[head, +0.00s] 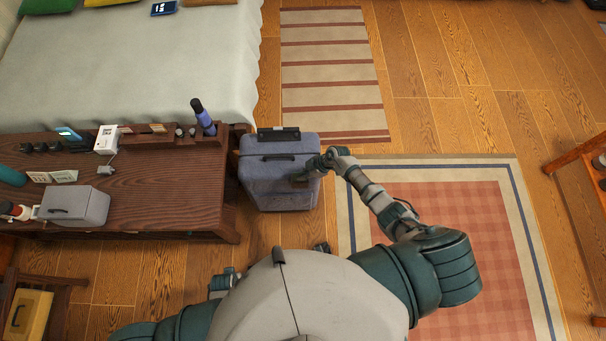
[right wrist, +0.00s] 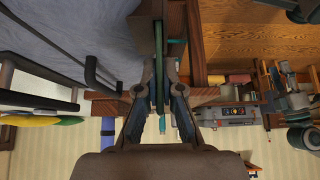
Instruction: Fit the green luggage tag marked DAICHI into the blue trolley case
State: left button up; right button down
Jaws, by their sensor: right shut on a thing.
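The blue-grey trolley case (head: 281,185) stands upright on the floor at the end of the dark wooden bench, with a black handle on top. My right gripper (head: 309,172) is at the case's right side. In the right wrist view my right gripper (right wrist: 160,85) is shut on a thin green piece seen edge-on, the luggage tag (right wrist: 176,50); its DAICHI marking cannot be read. The case's fabric side (right wrist: 75,35) fills the upper left there, close to the tag. Whether they touch is unclear. My left arm shows partly beside my body (head: 222,282); its fingers cannot be made out.
The dark bench (head: 165,205) left of the case carries a grey box (head: 75,205), a purple bottle (head: 203,116) and small items. A bed (head: 130,65) stands behind it. A striped rug (head: 325,75) and a red-and-cream rug (head: 450,250) lie on open floor.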

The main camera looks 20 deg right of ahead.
jog(key=shift+f+b, duration=0.7)
jog(key=shift+f, duration=0.4)
jog(key=c, duration=1.2)
grip_release()
jog(key=shift+c, duration=0.2)
jog(key=o, duration=0.4)
